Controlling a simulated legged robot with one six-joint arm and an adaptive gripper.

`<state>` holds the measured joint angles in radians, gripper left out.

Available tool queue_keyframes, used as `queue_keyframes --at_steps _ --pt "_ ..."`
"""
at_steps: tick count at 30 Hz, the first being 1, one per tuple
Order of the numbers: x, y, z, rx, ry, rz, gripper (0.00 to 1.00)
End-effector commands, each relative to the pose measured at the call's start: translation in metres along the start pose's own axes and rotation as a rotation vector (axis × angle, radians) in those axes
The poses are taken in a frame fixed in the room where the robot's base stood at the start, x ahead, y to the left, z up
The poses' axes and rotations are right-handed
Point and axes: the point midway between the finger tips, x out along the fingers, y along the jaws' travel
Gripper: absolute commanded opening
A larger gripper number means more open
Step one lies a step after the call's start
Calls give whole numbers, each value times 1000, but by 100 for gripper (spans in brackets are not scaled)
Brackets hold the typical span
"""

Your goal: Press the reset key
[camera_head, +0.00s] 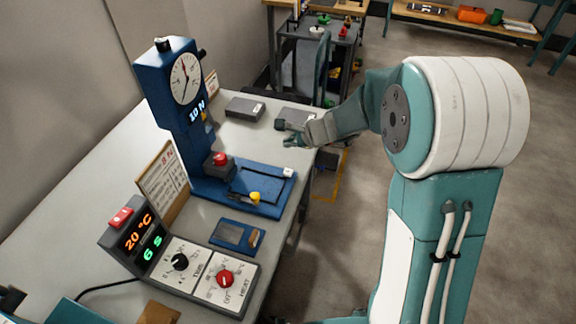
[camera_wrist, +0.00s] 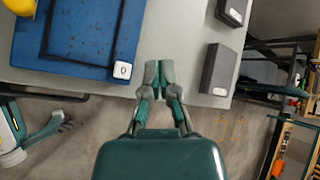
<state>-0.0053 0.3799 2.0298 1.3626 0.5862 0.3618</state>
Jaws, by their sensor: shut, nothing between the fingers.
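A small white key (camera_head: 288,172) sits at the right corner of the blue base (camera_head: 240,206) of the press-like device. It also shows in the wrist view (camera_wrist: 122,69), with a dark mark on its top, close to the left of my fingertips. My gripper (camera_head: 291,138) is above the table edge, behind the white key in the head view. In the wrist view my gripper (camera_wrist: 159,74) has its fingertips together and holds nothing. The fingertips appear apart from the key; their height above it is hard to tell.
The blue column carries a dial (camera_head: 185,78) and a red button (camera_head: 219,160). Two dark grey boxes (camera_head: 245,109) (camera_head: 293,118) lie on the table behind. A control panel with a red switch (camera_head: 121,217) and knobs stands at front left. A yellow knob (camera_head: 254,197) is on the base.

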Motion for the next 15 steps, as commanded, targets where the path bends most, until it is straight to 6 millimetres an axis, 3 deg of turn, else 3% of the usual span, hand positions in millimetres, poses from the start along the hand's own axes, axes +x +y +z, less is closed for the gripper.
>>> queue_keyframes --at_steps 8,15 --pt "2 1 -2 0 0 1 0" --pt "20 14 -15 1 0 4 0"
